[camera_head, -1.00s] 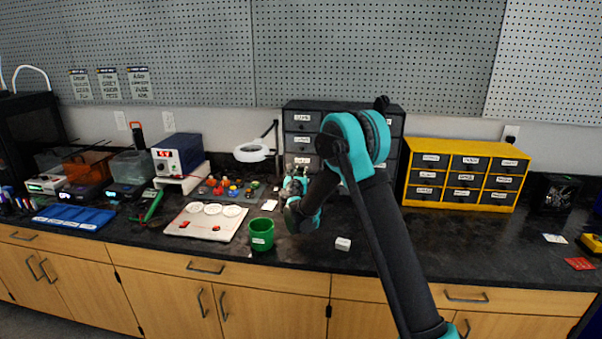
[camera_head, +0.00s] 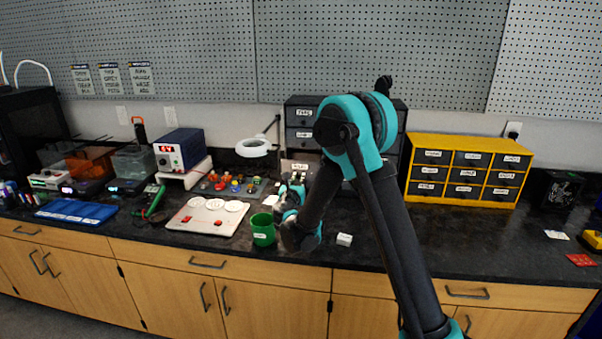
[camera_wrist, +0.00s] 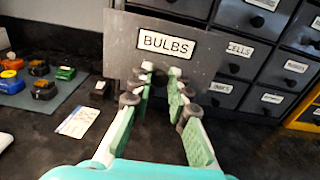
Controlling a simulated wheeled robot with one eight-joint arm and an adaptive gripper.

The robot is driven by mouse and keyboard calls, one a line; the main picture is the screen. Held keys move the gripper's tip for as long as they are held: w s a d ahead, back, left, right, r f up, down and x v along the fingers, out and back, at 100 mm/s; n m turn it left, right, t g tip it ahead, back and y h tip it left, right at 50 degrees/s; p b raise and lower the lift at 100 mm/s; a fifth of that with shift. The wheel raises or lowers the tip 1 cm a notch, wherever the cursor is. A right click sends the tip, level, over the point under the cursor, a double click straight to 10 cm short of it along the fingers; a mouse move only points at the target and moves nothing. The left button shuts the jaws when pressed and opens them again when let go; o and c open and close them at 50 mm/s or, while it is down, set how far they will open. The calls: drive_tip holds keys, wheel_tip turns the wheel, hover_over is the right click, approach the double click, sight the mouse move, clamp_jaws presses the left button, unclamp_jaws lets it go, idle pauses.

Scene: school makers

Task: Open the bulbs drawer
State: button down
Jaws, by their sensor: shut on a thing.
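The bulbs drawer (camera_wrist: 190,68) has a grey front with a white BULBS label, and it fills the upper middle of the wrist view. Its front stands out nearer than the neighbouring drawer fronts, so it is pulled out some way. In the head view its front (camera_head: 297,164) shows at the lower left of the dark drawer cabinet (camera_head: 297,113). My gripper (camera_wrist: 161,73) is at the drawer's knob below the label, shut on it, with the fingertips largely hiding the knob. The gripper also shows in the head view (camera_head: 291,183).
A green cup (camera_head: 263,231) and a small white block (camera_head: 344,240) stand near my arm. A board with coloured parts (camera_head: 232,186) lies left of the drawer. A yellow drawer cabinet (camera_head: 409,170) stands to the right.

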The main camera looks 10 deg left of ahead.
drive_tip(key=shift+s, duration=0.7)
drive_tip(key=c, duration=1.4)
unclamp_jaws()
drive_tip(key=shift+c, duration=0.2)
drive_tip(key=s, duration=1.2)
drive_tip(key=shift+a, duration=0.2)
